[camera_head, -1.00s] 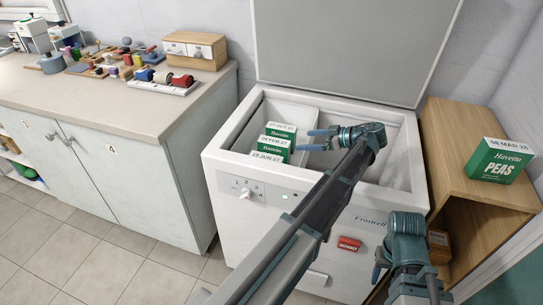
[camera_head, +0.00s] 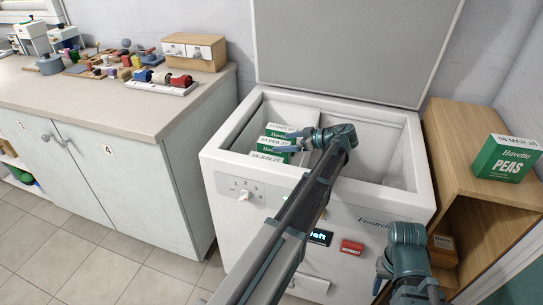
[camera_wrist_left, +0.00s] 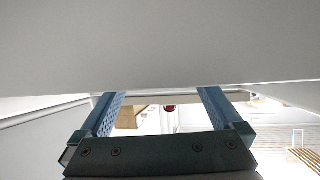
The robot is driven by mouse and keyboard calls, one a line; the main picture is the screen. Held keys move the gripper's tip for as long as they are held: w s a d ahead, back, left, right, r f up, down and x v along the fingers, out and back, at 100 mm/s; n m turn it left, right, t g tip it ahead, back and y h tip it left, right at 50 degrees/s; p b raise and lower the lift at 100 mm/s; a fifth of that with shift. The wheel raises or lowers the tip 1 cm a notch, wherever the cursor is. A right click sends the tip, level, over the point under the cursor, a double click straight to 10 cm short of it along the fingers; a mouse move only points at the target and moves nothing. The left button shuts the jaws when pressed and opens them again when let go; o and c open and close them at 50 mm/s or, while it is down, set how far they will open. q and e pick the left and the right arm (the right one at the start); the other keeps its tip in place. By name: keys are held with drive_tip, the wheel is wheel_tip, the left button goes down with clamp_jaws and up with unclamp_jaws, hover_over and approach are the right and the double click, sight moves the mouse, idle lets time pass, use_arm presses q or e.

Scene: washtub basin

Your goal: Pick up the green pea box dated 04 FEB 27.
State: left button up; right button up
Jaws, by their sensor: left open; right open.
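Three green-and-white pea boxes stand in a row inside the open chest freezer (camera_head: 228,150), at its left side. The middle box (camera_head: 273,142) carries the label 04 FEB 27, more readable in the earlier head view. A box behind it (camera_head: 285,128) and a front box (camera_head: 268,156), dated 18 JUN 27, stand close by. My left gripper (camera_head: 283,142) is open at the right end of the row, its fingers overlapping the boxes in the picture; contact cannot be told. In the left wrist view its fingers (camera_wrist_left: 160,108) are apart with nothing held. My right gripper (camera_head: 379,276) is open, low in front of the freezer.
The raised freezer lid (camera_head: 345,45) stands behind. The freezer's right half looks empty. A counter (camera_head: 110,105) with small items is on the left.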

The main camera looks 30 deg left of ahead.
sight(277, 143)
use_arm(q)
drive_tip(key=b+x, duration=0.1)
drive_tip(key=x, duration=0.3)
drive_tip(key=shift+w+f, duration=0.1)
clamp_jaws()
idle(0.3)
